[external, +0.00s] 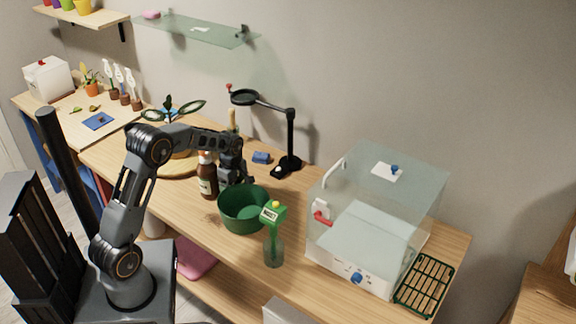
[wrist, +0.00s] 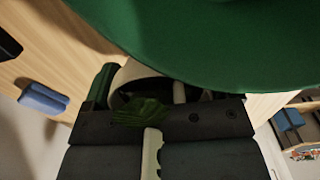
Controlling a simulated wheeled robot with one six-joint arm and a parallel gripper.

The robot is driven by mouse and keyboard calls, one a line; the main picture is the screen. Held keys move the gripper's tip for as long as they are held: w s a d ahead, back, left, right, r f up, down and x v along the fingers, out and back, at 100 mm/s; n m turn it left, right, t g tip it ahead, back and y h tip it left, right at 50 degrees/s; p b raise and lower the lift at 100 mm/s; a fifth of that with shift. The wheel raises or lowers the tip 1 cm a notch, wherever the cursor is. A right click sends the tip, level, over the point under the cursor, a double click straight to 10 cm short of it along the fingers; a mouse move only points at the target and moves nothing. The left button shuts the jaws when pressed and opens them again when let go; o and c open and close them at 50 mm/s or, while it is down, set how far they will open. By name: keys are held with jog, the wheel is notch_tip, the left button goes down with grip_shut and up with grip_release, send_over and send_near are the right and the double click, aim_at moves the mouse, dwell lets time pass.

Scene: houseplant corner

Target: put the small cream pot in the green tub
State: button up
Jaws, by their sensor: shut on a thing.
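The green tub (external: 238,214) stands on the bench, open side up, and its green wall also fills the top of the wrist view (wrist: 215,40). My gripper (external: 236,178) is just behind the tub in the external view, close to its rim. In the wrist view my gripper (wrist: 155,108) is shut on the small cream pot (wrist: 128,72), whose curved cream rim shows between the dark jaw parts and the tub. A dark green leafy bit and a pale strip show by the jaws. Most of the pot is hidden, and I cannot make it out in the external view.
A brown bottle (external: 207,180) stands left of the tub. A clear propagator box (external: 375,225) is at the right, a black magnifier lamp (external: 290,140) behind. A blue block (external: 261,157) lies behind my gripper.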

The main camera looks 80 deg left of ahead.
jog(key=shift+f, duration=0.15)
jog(key=shift+f, duration=0.1)
jog(key=o, duration=0.8)
jog(key=shift+f, duration=0.15)
jog(key=shift+o, duration=0.4)
notch_tip(320, 180, up, 13)
jog(key=d+r+m+t, duration=0.1)
jog(key=d+r+m, duration=0.1)
jog(key=d+m, duration=0.65)
jog(key=d+r+m+t, duration=0.15)
jog(key=d+m, duration=0.25)
jog(key=d, duration=0.9)
jog(key=s+d+f+m, duration=0.1)
jog(key=s+d+m, duration=0.3)
jog(key=d+m, duration=0.3)
jog(key=s+d+f+m+t, duration=0.1)
jog(key=s+d+m, duration=0.4)
jog(key=d+m, duration=0.2)
jog(key=shift+d+f, duration=0.3)
